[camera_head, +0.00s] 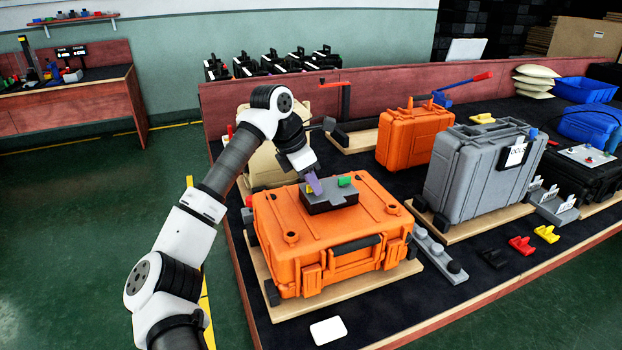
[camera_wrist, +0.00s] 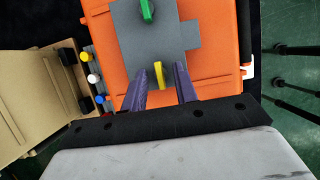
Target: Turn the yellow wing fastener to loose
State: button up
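The yellow wing fastener (camera_wrist: 159,75) stands on a grey plate (camera_wrist: 150,30) on top of an orange case (camera_head: 320,235). In the head view only a sliver of yellow (camera_head: 309,189) shows beside my fingers. My gripper (camera_wrist: 159,85) is over the plate from above, its two purple fingers one on each side of the yellow wing. A gap shows between each finger and the wing, so the gripper looks open around it. The fingertips also show in the head view (camera_head: 315,187). A green wing fastener (camera_head: 345,181) stands on the same plate; it also shows in the wrist view (camera_wrist: 147,10).
A beige case (camera_head: 262,160) stands close behind my wrist. A grey case (camera_head: 480,170) and a smaller orange case (camera_head: 414,137) stand to the right. Red (camera_head: 521,245) and yellow (camera_head: 546,233) pieces lie on the dark table near its front edge.

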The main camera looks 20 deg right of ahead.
grip_shut()
jog(key=shift+n+b, duration=0.3)
jog(key=shift+n, duration=0.1)
jog(key=n+t+b, duration=0.1)
jog(key=n, duration=0.1)
jog(key=shift+s+f+n+b, duration=0.1)
jog(key=shift+n+b, duration=0.2)
jog(key=shift+b, duration=0.1)
jog(key=n+t+y+b, duration=0.1)
jog(key=n+b, duration=0.1)
jog(key=n, duration=0.1)
jog(key=shift+s+n+t, duration=0.1)
jog(key=shift+n+t, duration=0.2)
jog(key=shift+n, duration=0.1)
jog(key=n+y+b, duration=0.1)
jog(key=n, duration=0.1)
jog(key=n+t+b, duration=0.1)
jog(key=n+b, duration=0.1)
jog(key=n, duration=0.1)
jog(key=shift+d+y+b, duration=0.15)
jog(key=shift+y+b, duration=0.15)
jog(key=shift+y, duration=0.1)
jog(key=n+y+b, duration=0.1)
jog(key=n, duration=0.1)
jog(key=n+b, duration=0.1)
jog(key=n, duration=0.2)
jog(key=shift+s+d+t+y, duration=0.1)
jog(key=shift+d+t+y, duration=0.05)
jog(key=shift+t+y, duration=0.25)
jog(key=shift+n, duration=0.5)
